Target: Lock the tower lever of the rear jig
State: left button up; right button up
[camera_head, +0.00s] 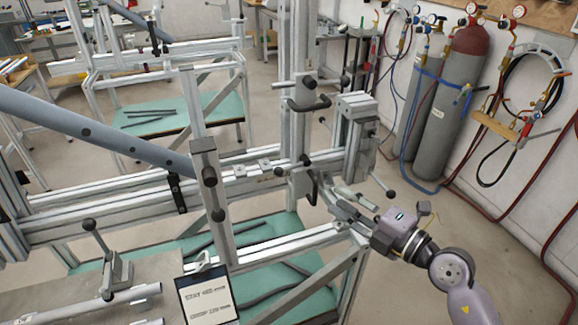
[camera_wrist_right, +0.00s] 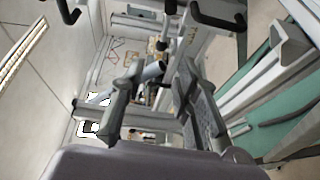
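The near jig's upright tower (camera_head: 300,130) stands right of centre in the head view, with a block (camera_head: 357,112) beside it. A black bent lever handle (camera_head: 309,103) sticks out high on the tower. Another black handle (camera_head: 313,187) hangs lower down. Two dark handles, one at the top left (camera_wrist_right: 68,10) and one at the top right (camera_wrist_right: 216,18), show in the wrist view. I cannot tell which is the tower lever. My right gripper (camera_head: 346,203) is below and right of the lower handle. Its fingers (camera_wrist_right: 160,100) are apart, with nothing clearly held. My left gripper is out of view.
A thick grey-blue tube (camera_head: 95,130) crosses the left side. A ball-ended rod (camera_head: 388,189) projects near my right gripper. Another jig (camera_head: 155,70) stands behind. Gas cylinders (camera_head: 445,110) and hoses line the right wall. Floor (camera_head: 400,290) is clear at the lower right.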

aim_at(289, 169)
jog(key=x, duration=0.5)
jog(key=p+x, duration=0.1)
jog(key=x, duration=1.1)
jog(key=shift+w+f, duration=0.25)
jog(key=shift+f, duration=0.15)
grip_shut()
jog(key=shift+p, duration=0.3)
